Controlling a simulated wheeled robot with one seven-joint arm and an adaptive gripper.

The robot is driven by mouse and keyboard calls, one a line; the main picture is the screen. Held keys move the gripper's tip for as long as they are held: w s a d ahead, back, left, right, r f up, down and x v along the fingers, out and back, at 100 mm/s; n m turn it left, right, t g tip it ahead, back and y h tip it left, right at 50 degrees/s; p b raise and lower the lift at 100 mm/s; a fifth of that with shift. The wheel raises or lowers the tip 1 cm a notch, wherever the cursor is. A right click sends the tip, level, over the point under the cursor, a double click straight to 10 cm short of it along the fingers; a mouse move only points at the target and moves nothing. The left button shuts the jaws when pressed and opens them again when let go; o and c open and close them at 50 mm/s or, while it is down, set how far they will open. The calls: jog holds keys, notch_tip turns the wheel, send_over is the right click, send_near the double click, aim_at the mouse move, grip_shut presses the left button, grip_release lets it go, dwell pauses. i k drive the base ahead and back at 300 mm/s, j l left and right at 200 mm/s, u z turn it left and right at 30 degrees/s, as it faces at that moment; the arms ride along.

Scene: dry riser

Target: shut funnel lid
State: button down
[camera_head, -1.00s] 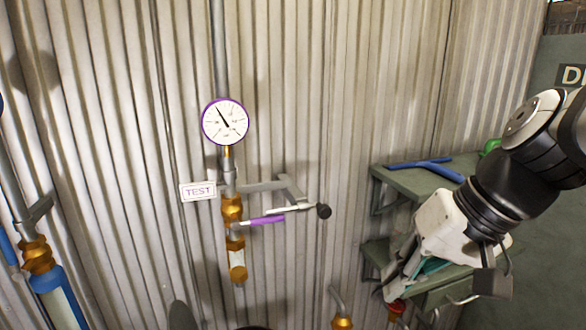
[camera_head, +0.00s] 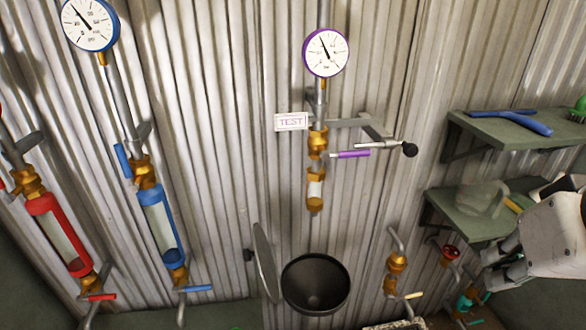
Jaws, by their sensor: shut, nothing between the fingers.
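The black funnel (camera_head: 315,284) stands low in the middle of the head view, its round mouth uncovered. Its lid (camera_head: 265,262) stands swung up on the left side of the funnel, seen nearly edge-on, with a small dark knob (camera_head: 248,255) on its left face. My gripper (camera_head: 505,262) is at the lower right edge, well to the right of the funnel and lid and touching neither. It is shut with nothing in it.
Above the funnel hangs a brass-fitted pipe with a purple lever (camera_head: 350,154), a black-ended rod (camera_head: 409,149) and a purple-rimmed gauge (camera_head: 326,53). Blue (camera_head: 162,225) and red (camera_head: 58,235) tubes stand left. Green shelves (camera_head: 520,130) and brass valves (camera_head: 396,263) are at the right.

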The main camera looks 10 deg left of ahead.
aim_at(262, 254)
jog(key=k+j, duration=0.1)
jog(key=j, duration=0.4)
jog(key=k+j, duration=0.15)
jog(key=j, duration=0.4)
jog(key=k+j+u, duration=0.1)
jog(key=j, duration=0.4)
